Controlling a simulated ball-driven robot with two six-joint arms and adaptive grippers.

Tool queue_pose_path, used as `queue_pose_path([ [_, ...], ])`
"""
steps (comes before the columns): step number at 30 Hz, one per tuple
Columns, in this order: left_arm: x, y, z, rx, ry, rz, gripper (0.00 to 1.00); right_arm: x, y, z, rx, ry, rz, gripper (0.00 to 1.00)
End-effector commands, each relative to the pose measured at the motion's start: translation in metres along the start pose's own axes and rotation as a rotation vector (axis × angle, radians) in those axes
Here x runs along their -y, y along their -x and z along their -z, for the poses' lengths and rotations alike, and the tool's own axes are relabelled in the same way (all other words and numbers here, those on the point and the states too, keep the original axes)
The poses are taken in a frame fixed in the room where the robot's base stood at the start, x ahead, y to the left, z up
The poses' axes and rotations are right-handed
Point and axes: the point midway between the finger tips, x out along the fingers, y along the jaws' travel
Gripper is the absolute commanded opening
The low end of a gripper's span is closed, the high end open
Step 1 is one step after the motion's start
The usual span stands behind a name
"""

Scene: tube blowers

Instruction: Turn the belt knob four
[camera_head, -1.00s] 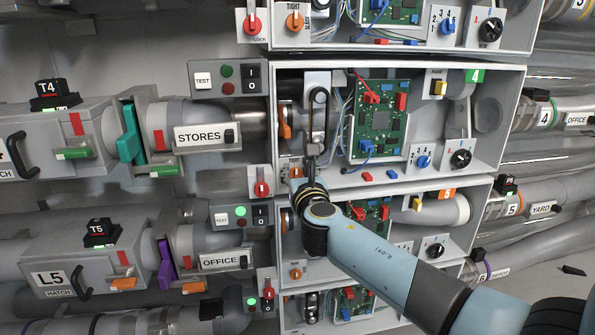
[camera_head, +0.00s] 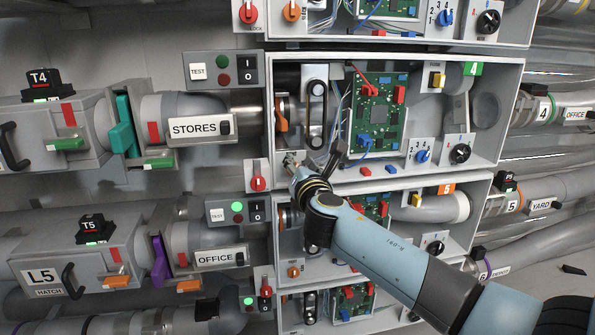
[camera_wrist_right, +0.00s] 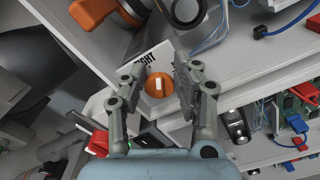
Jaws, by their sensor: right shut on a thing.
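The belt knob four is a round orange knob (camera_wrist_right: 158,86) with a white bar on its face, beside a plate lettered "...GHT". It sits at the lower left of the box with the green 4 tag (camera_head: 474,69). In the right wrist view it lies between the two fingers of my right gripper (camera_wrist_right: 164,72), which is shut on it. In the head view my right gripper (camera_head: 313,156) reaches the box's lower left corner and hides the knob. The belt (camera_head: 316,103) is a dark upright loop above it. My left gripper is not in view.
An orange lever (camera_head: 281,114) stands left of the belt. A green circuit board (camera_head: 379,115) with wires is to its right. A red lock knob (camera_head: 258,184) is just outside the box. The box 5 (camera_head: 446,189) lies below, under my right arm.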

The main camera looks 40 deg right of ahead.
Motion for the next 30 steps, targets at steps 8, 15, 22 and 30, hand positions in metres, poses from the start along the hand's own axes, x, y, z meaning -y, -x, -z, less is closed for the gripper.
queue_pose_path([
  [8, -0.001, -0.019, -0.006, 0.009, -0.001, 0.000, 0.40, 0.005, 0.000, 0.003, -0.002, -0.264, -0.004, 0.00],
  [15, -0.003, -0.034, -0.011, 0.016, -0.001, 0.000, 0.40, 0.009, 0.000, 0.005, -0.002, -0.492, -0.004, 0.00],
  [22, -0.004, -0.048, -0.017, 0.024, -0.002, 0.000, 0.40, 0.012, 0.000, 0.007, -0.002, -0.703, -0.005, 0.00],
  [30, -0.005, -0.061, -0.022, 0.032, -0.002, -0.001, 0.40, 0.014, 0.000, 0.008, -0.001, -0.906, -0.005, 0.00],
])
